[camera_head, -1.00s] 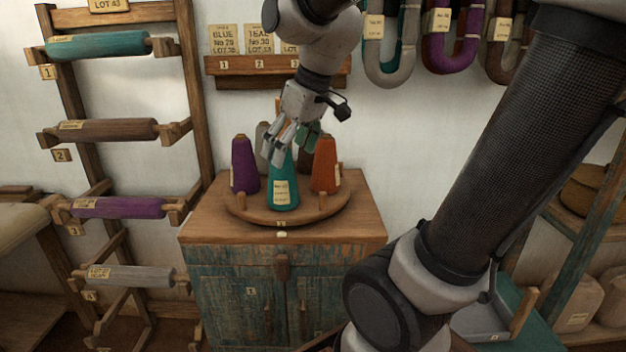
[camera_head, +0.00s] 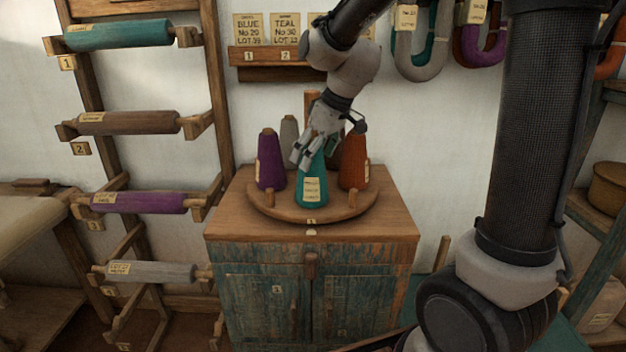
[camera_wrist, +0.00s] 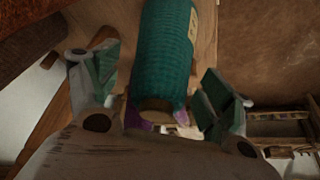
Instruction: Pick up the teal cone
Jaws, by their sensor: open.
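The teal cone (camera_head: 312,184) stands upright at the front of a round wooden tray (camera_head: 272,207) on the cabinet. It carries a pale label. My gripper (camera_head: 308,152) is at the top of the cone, with its fingers open. In the wrist view the teal cone (camera_wrist: 163,55) lies between the two spread fingers of my gripper (camera_wrist: 158,95), with a visible gap on the right side. The cone's upper part is partly hidden by my gripper in the head view.
A purple cone (camera_head: 270,162) stands left of the teal one and an orange cone (camera_head: 354,163) close on its right. A grey cone (camera_head: 289,131) is behind. Short wooden pegs (camera_head: 353,200) stand on the tray rim. A rack of wound rollers (camera_head: 118,35) is at left.

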